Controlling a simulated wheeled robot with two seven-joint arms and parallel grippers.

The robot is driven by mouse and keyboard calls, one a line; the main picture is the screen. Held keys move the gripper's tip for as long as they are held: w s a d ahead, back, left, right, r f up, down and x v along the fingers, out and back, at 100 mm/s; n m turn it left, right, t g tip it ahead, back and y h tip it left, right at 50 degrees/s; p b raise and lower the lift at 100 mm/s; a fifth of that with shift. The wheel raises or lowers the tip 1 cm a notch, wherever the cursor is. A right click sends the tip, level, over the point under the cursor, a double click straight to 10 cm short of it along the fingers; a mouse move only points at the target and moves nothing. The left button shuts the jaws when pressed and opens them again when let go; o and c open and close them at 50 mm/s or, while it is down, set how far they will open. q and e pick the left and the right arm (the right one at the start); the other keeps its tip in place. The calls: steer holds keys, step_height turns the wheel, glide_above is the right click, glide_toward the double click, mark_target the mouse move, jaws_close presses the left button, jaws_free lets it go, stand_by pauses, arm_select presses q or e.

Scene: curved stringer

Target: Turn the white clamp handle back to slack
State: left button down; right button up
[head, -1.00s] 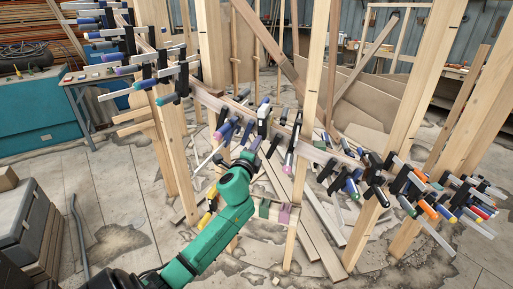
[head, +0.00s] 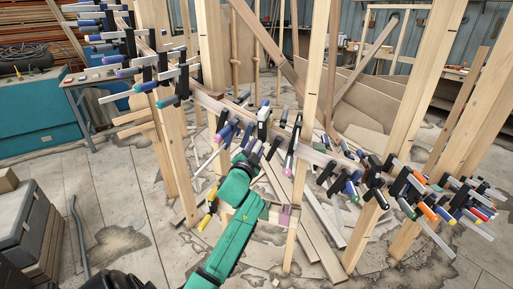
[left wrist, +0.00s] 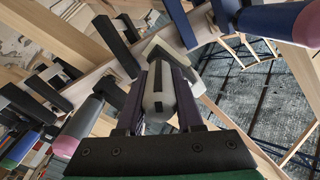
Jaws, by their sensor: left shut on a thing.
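The white clamp handle (left wrist: 158,92) sits between the two dark fingers of my left gripper (left wrist: 160,95) in the left wrist view. The fingers are shut on it, one on each side, and a dark slot shows on its face. In the head view my left gripper (head: 252,149) is up at the curved stringer (head: 215,103), among its clamps, and mostly hides the handle. The handle's screw and the clamp's jaws are hard to make out. My right gripper is not in view.
Neighbouring clamps crowd close: one with a blue and pink handle (left wrist: 285,22) and one with a pink-tipped handle (left wrist: 78,128). Upright wooden posts (head: 308,120) stand near my arm. Loose planks (head: 322,235) lie on the floor. Open concrete floor is at the left.

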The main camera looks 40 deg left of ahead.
arm_select(q)
steer(key=n, duration=0.3)
steer(key=shift+r+n+p, duration=0.15)
steer(key=shift+n+p, duration=0.15)
steer(key=shift+p, duration=0.1)
steer(key=shift+a+n+p, duration=0.1)
steer(key=shift+n+p, duration=0.3)
steer(key=shift+n, duration=1)
steer(key=c, duration=0.5)
jaws_free()
steer(key=shift+c, duration=0.2)
